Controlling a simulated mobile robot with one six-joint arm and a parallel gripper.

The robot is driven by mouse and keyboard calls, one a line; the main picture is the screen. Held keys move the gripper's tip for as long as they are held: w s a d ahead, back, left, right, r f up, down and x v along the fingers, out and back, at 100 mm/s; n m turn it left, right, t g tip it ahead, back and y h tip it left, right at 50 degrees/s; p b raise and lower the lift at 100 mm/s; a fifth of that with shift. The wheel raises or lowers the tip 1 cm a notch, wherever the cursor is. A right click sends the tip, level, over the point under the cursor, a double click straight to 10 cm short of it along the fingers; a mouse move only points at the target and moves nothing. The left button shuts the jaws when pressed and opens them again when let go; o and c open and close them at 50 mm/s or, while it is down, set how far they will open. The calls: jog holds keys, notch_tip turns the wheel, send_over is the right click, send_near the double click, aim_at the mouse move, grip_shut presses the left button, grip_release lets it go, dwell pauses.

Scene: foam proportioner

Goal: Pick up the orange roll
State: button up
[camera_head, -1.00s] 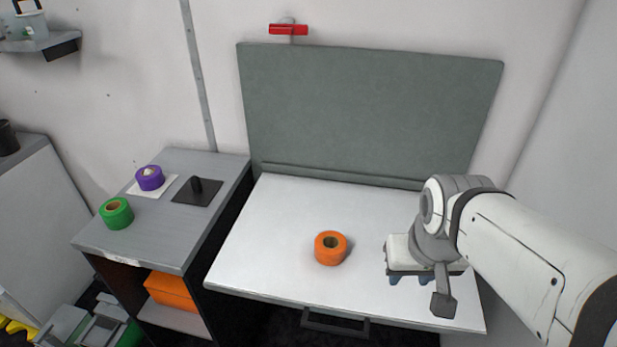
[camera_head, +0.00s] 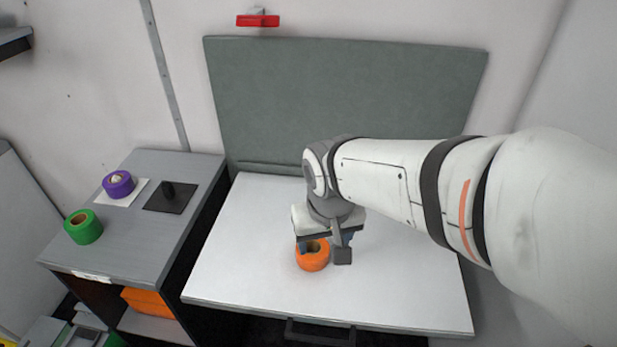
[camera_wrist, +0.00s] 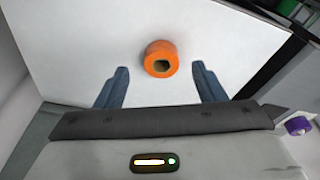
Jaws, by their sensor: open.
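The orange roll (camera_head: 313,260) lies on the white tabletop (camera_head: 240,255), its hole facing up. My gripper (camera_head: 326,243) is over the table just above and behind the roll and hides part of its top edge in the head view. In the wrist view the orange roll (camera_wrist: 161,58) sits ahead of the fingers, about midway between them. The two blue fingers of my gripper (camera_wrist: 159,78) are wide apart with nothing between them touching. The gripper is open and empty.
A grey-green panel (camera_head: 340,95) rises behind the table. The tabletop around the roll is clear.

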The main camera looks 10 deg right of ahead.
aim_at(313, 250)
jog(key=o, duration=0.4)
jog(key=shift+n+g, duration=0.5)
jog(key=shift+g, duration=0.2)
jog(key=w+f, duration=0.1)
jog(key=w, duration=0.1)
jog(key=w+f+p, duration=0.1)
jog(key=w, duration=0.1)
jog(key=w+f+p, duration=0.1)
jog(key=w+f, duration=0.1)
jog(key=shift+w, duration=0.25)
jog(key=o, duration=0.3)
jog(key=shift+n+g, duration=0.4)
jog(key=w+f, duration=0.1)
jog(key=w+f+p, duration=0.1)
jog(key=f, duration=0.1)
jog(key=w+f, duration=0.1)
jog(key=f, duration=0.1)
jog(key=shift+w+a+f+p, duration=0.1)
jog(key=shift+w+p, duration=0.1)
jog(key=shift+p, duration=0.2)
jog(key=shift+w+f+p, duration=0.2)
jog(key=shift+f+p, duration=0.1)
jog(key=shift+f, duration=1.8)
jog(key=shift+w+f+p, duration=0.2)
jog(key=shift+f+p, duration=0.1)
jog(key=shift+f, duration=1.8)
